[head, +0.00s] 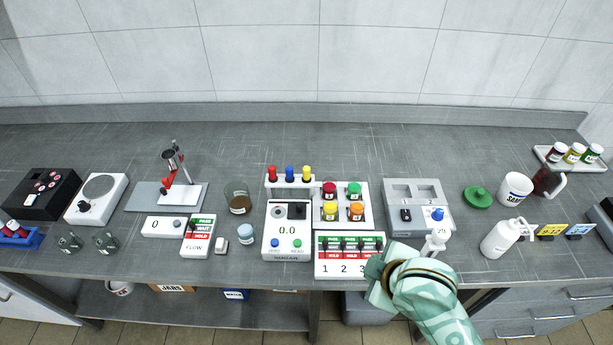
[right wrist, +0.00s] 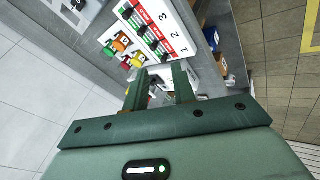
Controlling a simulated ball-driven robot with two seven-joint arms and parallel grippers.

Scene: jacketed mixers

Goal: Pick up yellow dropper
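The yellow dropper (head: 306,173) stands upright at the right end of a small white rack (head: 290,183), beside a blue dropper (head: 289,173) and a red dropper (head: 272,173). My right gripper (head: 378,273) is in front of the 1-2-3 panel, to the right of and nearer than the rack, well apart from the dropper. Its fingers are hard to make out in the head view. In the right wrist view the gripper (right wrist: 161,72) has its fingers apart, with nothing held between them. I cannot make out the yellow dropper there. My left gripper is not in view.
A tray of jars with red, green, yellow and orange lids (head: 344,214) stands right of the rack. The 1-2-3 panel (head: 350,256) is at the counter's front edge. A meter reading 0.0 (head: 287,231) stands in front of the rack. The counter behind the rack is clear.

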